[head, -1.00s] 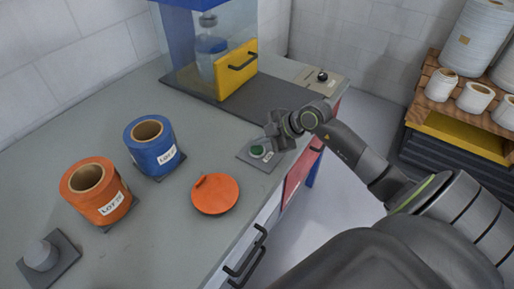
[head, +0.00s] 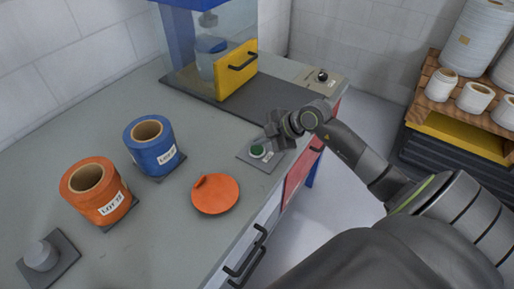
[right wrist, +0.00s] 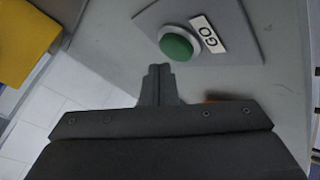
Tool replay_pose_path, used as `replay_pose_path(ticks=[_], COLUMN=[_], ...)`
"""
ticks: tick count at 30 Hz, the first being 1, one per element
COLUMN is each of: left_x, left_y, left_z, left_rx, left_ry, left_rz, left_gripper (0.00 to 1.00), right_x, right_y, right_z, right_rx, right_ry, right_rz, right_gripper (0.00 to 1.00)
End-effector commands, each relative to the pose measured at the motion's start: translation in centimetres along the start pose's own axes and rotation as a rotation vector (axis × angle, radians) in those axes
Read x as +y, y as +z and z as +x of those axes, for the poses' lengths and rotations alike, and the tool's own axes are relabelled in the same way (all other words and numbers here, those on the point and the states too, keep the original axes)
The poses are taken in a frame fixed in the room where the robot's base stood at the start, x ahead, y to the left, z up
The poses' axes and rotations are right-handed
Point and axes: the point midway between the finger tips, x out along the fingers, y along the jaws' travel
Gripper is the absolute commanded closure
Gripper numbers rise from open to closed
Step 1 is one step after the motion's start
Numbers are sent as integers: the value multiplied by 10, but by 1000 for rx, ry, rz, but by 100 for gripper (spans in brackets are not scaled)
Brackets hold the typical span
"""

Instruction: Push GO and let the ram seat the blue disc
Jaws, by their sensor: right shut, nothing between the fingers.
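The green GO button (head: 258,151) sits on a grey plate at the bench's right edge; it also shows in the right wrist view (right wrist: 176,47) beside its GO label. My right gripper (head: 274,138) is shut and empty beside the button. In the right wrist view its fingertips (right wrist: 160,72) end just short of the green cap; I cannot tell whether they touch it. The blue disc (head: 210,45) appears inside the clear press, on a grey roller. The ram (head: 208,19) is above the disc, with a gap between them. My left gripper is not in view.
The press has a yellow door (head: 236,68) with a black handle. A blue roll (head: 150,150), an orange roll (head: 97,190) and an orange disc (head: 215,195) are on the bench. A grey knob (head: 41,256) is front left. A shelf of white rolls (head: 474,97) stands right.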

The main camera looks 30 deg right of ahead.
Motion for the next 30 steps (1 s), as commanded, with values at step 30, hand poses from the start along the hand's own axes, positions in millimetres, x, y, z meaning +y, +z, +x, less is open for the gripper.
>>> replay_pose_path(ticks=[30], left_x=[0], left_y=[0], left_z=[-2], left_rx=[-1], left_ry=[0], left_rz=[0], left_gripper=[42], right_x=[-5], right_y=[4], right_z=[6], right_rx=[0], right_ry=[0], right_rz=[0], right_gripper=[100])
